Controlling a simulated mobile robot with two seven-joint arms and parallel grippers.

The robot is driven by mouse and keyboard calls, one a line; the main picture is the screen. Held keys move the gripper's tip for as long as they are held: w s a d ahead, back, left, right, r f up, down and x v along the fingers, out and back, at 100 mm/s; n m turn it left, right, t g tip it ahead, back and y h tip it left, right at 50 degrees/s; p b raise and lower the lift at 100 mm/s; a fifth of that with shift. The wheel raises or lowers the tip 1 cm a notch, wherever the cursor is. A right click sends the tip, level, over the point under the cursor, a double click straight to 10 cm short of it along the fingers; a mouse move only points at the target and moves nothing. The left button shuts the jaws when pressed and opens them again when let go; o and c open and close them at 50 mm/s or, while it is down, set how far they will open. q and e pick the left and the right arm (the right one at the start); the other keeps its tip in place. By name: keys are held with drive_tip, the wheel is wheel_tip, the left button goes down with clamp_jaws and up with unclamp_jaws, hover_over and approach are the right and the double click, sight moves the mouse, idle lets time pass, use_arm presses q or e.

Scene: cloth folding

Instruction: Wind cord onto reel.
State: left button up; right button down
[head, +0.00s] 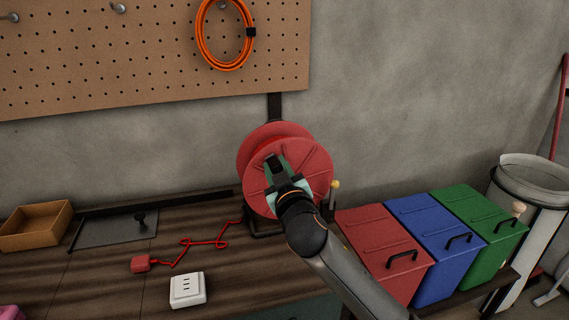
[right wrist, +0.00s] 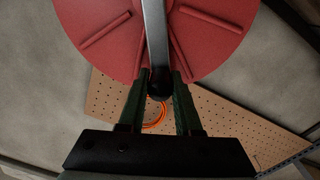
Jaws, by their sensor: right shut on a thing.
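The red reel (head: 318,160) stands upright on a dark stand at the back of the workbench, its round face toward me. A thin red cord (head: 203,242) runs from the reel's lower left in loose bends across the bench to a red plug (head: 140,263). My right gripper (head: 275,168) is in front of the reel's face. In the right wrist view, my right gripper (right wrist: 160,88) is shut on the dark knob of the crank handle (right wrist: 155,35), whose grey bar crosses the red disc. My left gripper is not in view.
A white socket box (head: 188,290) sits on the bench, with a cardboard tray (head: 36,225) at far left. A yellow-tipped post (head: 334,185) stands right of the reel. Red (head: 375,235), blue (head: 425,235) and green (head: 475,222) bins stand at right. Orange cable (head: 201,42) hangs on the pegboard.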

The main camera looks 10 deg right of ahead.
sight(265, 203)
drive_tip(key=a+f+n, duration=0.1)
drive_tip(key=n, duration=0.1)
drive_tip(key=a+f+n+p, duration=0.1)
drive_tip(key=n, duration=0.1)
drive_tip(key=shift+a+f+n, duration=0.1)
drive_tip(key=shift+a+n, duration=0.1)
drive_tip(key=shift+n, duration=0.2)
drive_tip(key=f+n, duration=0.1)
drive_tip(key=n, duration=0.1)
drive_tip(key=a+f+n, duration=0.1)
drive_tip(key=f+n, duration=0.1)
drive_tip(key=shift+a+f+n+y, duration=0.1)
drive_tip(key=shift+a+n+y, duration=0.05)
drive_tip(key=shift+n+y, duration=0.15)
wheel_tip(265, 203, down, 2)
drive_tip(key=n, duration=0.2)
drive_tip(key=shift+a+n, duration=0.1)
drive_tip(key=shift+n, duration=0.3)
drive_tip(key=f+n, duration=0.2)
drive_tip(key=shift+d+n, duration=0.2)
drive_tip(key=shift+n, duration=0.2)
drive_tip(key=shift+d+f+n, duration=0.3)
drive_tip(key=shift+f+n, duration=0.45)
drive_tip(key=shift+n, duration=0.45)
drive_tip(key=shift+d+f+n+p, duration=0.15)
drive_tip(key=shift+d+f+n, duration=0.15)
drive_tip(key=shift+n, duration=0.35)
drive_tip(key=shift+d+f+n+p, duration=0.2)
drive_tip(key=shift+f+n, duration=0.2)
drive_tip(key=shift+n, duration=0.25)
